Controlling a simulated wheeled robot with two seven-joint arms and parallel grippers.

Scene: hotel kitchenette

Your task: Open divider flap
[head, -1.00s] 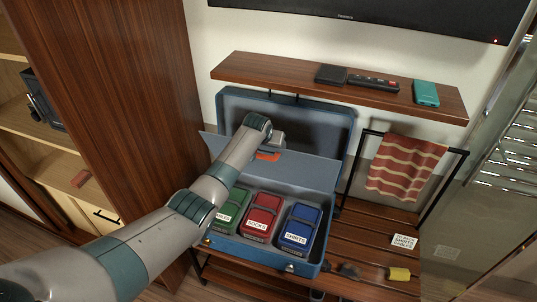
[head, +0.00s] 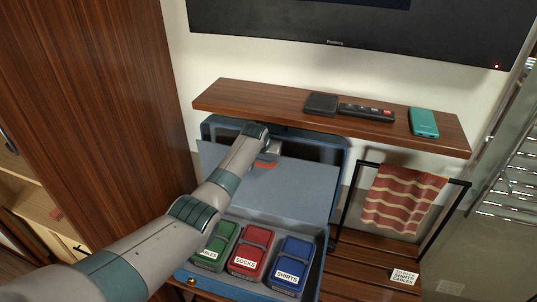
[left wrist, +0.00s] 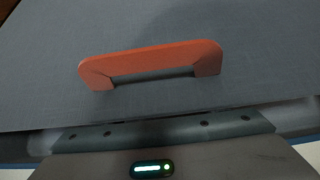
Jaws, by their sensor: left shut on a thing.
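The blue suitcase (head: 222,284) stands open on the slatted rack, its lid up against the wall. The grey divider flap (head: 305,190) is raised and leans back toward the lid, clear of the lower half. Its orange handle (head: 265,164) is near its upper edge and also fills the middle of the left wrist view (left wrist: 150,57). My left gripper (head: 270,151) is at this handle, shut on it; its fingertips are hard to make out. In the lower half lie a green pouch (head: 218,244), a red pouch marked SOCKS (head: 249,252) and a blue pouch marked SHIRTS (head: 292,262).
A wooden shelf (head: 225,97) juts out just above the lid, carrying a dark box (head: 320,103), a remote (head: 366,111) and a teal device (head: 423,122). A striped towel (head: 402,198) hangs at right. A label card (head: 405,276) lies on the rack. A tall cabinet (head: 95,110) stands left.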

